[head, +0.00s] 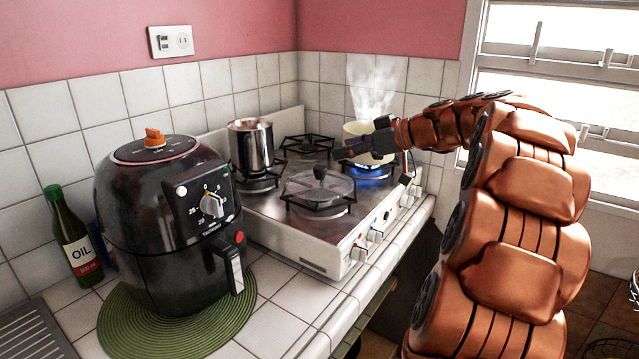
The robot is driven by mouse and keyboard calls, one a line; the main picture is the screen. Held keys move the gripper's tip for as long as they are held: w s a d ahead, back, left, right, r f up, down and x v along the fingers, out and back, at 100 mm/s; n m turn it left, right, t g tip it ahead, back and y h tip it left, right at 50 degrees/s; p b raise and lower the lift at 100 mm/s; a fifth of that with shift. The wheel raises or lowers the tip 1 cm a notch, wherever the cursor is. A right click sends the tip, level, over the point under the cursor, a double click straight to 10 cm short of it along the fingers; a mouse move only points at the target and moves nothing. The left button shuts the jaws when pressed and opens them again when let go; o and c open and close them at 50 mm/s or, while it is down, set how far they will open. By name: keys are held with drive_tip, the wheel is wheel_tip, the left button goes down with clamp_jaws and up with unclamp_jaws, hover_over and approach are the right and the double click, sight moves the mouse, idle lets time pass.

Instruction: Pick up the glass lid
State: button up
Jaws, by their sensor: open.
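The glass lid (335,186) lies on the front burner of the stove in the head view. It is round and clear, with a black knob (320,173) standing up in its middle. My gripper (347,151) is open and empty. It reaches in from the right, above and to the right of the knob in the picture, and looks apart from the lid. Its fingers are small and dark here, so their exact gap is hard to see.
A steaming cream pot (353,131) stands over a blue flame (371,171), close behind my gripper. A steel pot (250,147) stands on the left burner. A black air fryer (165,225) and an oil bottle (72,238) are at left. A back burner (306,147) is empty.

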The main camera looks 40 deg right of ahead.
sight(321, 167)
wheel_tip(321, 167, down, 4)
drive_tip(key=shift+r, duration=0.1)
drive_tip(key=shift+p+x, duration=0.4)
drive_tip(key=shift+x, duration=0.6)
drive_tip(key=shift+p+x, duration=0.6)
drive_tip(key=shift+x, duration=2.2)
clamp_jaws()
